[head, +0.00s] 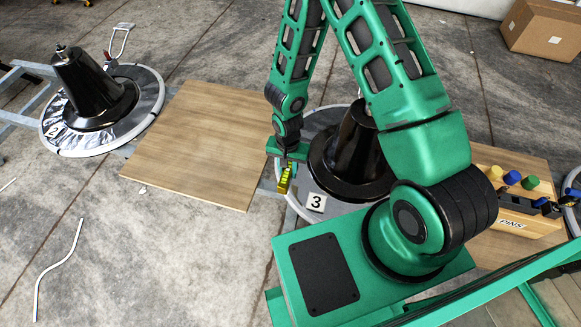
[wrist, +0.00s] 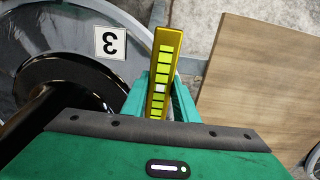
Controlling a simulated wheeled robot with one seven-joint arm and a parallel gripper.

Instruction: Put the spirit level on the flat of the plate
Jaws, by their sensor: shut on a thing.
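The spirit level (head: 284,184) is a short yellow bar with bright yellow-green segments. My gripper (head: 288,163) is shut on it, and it hangs tilted below the fingers, near the left rim of the round plate marked 3 (head: 331,203). In the wrist view the spirit level (wrist: 164,68) points away between the green fingers of my gripper (wrist: 159,104). The round grey plate (wrist: 60,32) with its label lies to its left there. A glossy black cone (head: 352,150) stands on this plate. My arm hides part of the plate. I cannot tell the level's height above it.
A wooden board (head: 200,140) lies left of the plate. Beyond it is another round plate (head: 146,90) marked 2, with a black cone (head: 92,88). A wooden PINS box (head: 515,215) with coloured knobs stands right. Open concrete floor lies front left.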

